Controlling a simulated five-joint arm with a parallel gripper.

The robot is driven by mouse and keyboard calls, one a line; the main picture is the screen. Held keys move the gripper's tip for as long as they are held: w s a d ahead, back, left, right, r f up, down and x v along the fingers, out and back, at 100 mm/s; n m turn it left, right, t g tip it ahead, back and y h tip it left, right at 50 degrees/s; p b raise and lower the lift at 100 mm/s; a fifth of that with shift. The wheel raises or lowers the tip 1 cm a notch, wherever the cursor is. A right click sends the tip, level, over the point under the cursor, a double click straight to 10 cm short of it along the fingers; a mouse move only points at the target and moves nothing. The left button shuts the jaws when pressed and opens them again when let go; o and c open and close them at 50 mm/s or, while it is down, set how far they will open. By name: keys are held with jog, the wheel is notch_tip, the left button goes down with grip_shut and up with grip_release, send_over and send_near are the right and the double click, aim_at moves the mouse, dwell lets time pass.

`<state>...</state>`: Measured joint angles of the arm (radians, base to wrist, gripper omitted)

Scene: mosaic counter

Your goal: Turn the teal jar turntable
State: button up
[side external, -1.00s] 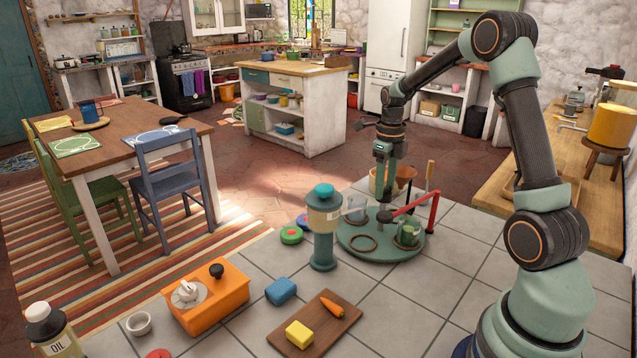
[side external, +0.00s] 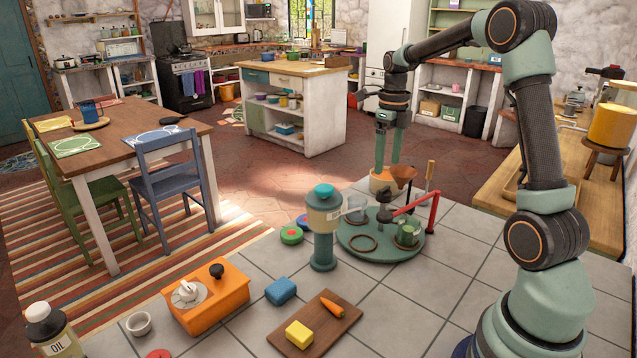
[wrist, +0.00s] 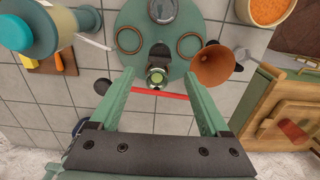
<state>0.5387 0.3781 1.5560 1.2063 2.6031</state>
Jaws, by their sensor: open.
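The teal turntable (side external: 387,255) stands on the tiled counter and also shows in the wrist view (wrist: 135,20). It carries a clear glass jar (side external: 357,207), a jar with green contents (side external: 408,234) and empty ring seats (side external: 361,243). A dark post (side external: 384,212) stands at its middle. My gripper (side external: 388,165) is open and empty, raised above the far side of the turntable in the side view. In the wrist view its two fingers (wrist: 160,78) are spread, with the green jar (wrist: 157,79) between them in the picture. I see no contact with the turntable.
A red bar (side external: 435,212) reaches over the turntable's right side. A teal-topped dispenser (side external: 323,225) stands at its left. A copper funnel (side external: 403,173) and an orange-filled container (wrist: 268,10) are behind. The right front tiles are clear.

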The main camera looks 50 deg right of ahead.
aim_at(385, 189)
notch_tip(385, 189, up, 5)
jog(key=shift+r, duration=0.1)
dwell(0.4)
notch_tip(385, 189, down, 12)
jog(key=n, duration=1.8)
grip_shut()
dwell(1.1)
